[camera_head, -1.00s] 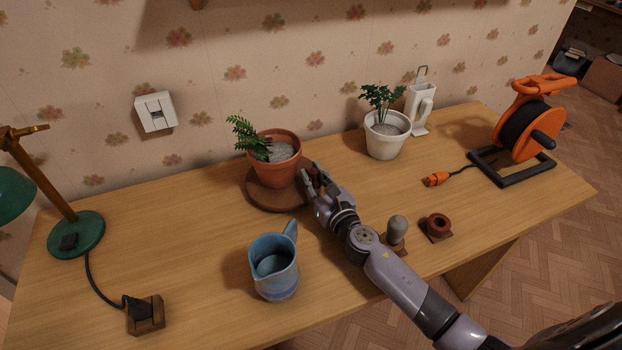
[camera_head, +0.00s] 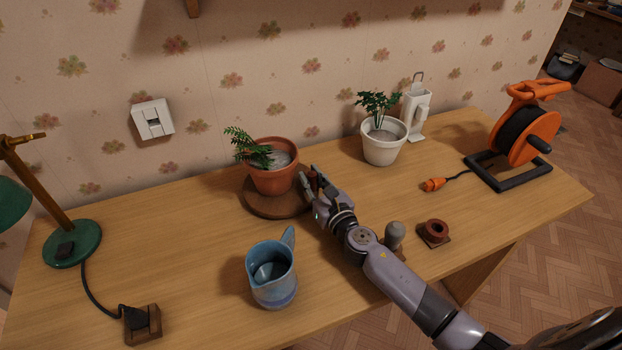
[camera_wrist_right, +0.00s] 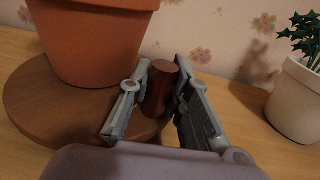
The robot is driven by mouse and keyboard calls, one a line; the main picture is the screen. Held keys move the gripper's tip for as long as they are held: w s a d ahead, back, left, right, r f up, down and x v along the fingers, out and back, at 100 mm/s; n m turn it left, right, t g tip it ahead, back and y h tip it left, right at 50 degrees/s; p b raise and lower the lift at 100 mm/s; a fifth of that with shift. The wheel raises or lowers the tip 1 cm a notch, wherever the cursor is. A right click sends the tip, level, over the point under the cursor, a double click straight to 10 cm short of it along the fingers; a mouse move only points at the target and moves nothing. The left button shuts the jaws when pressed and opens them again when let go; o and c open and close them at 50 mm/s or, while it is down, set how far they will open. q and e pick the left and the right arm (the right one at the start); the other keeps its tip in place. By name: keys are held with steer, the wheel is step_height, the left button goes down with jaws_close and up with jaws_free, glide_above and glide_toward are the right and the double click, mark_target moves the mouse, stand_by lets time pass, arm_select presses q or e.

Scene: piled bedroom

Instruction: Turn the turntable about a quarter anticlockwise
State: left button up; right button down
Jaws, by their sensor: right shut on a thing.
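The turntable is a round brown wooden disc (camera_head: 262,203) near the back of the desk, with a terracotta pot (camera_head: 270,175) holding a fern standing on it. In the right wrist view the disc (camera_wrist_right: 40,115) bears an upright dark red-brown peg (camera_wrist_right: 160,88) at its right edge. My right gripper (camera_head: 309,176) is at the disc's right side. In the wrist view its two fingers (camera_wrist_right: 158,100) stand on either side of the peg and are shut on it. In the head view the peg is hidden by the gripper. My left gripper is not in view.
A blue jug (camera_head: 272,275) stands in front of the disc. A white potted plant (camera_head: 381,148) is behind and right. A grey knobbed object (camera_head: 394,236) stands close by my right forearm. A green lamp (camera_head: 72,245) and an orange cable reel (camera_head: 527,135) stand toward the desk's ends.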

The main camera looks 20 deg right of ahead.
steer(key=shift+d+r, duration=0.1)
steer(key=shift+d, duration=0.15)
steer(key=c, duration=1.5)
jaws_free()
steer(key=shift+o, duration=0.3)
steer(key=shift+a, duration=0.1)
steer(key=s, duration=0.8)
steer(key=s+d, duration=0.1)
steer(key=s, duration=0.3)
steer(key=shift+d, duration=0.1)
steer(key=shift+c, duration=0.5)
